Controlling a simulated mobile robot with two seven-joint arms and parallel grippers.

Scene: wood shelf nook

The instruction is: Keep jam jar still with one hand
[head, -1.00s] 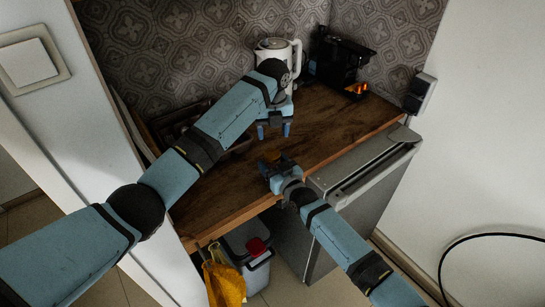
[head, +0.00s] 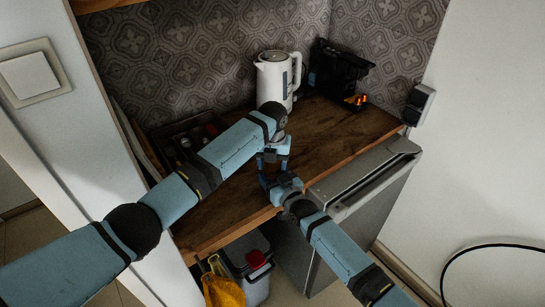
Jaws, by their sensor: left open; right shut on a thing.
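The jam jar cannot be made out now. My two grippers cover the place at the front of the wooden counter (head: 333,143) where its orange lid showed before. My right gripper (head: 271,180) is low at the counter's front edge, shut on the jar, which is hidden. My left gripper (head: 273,165) is open, pointing down just above my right gripper. The two grippers overlap in this view, and I cannot tell whether the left fingers touch the lid.
A white kettle (head: 273,77) and a black machine (head: 336,72) stand at the back. A dark tray (head: 170,147) with items lies at the left. The counter's right part is clear.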

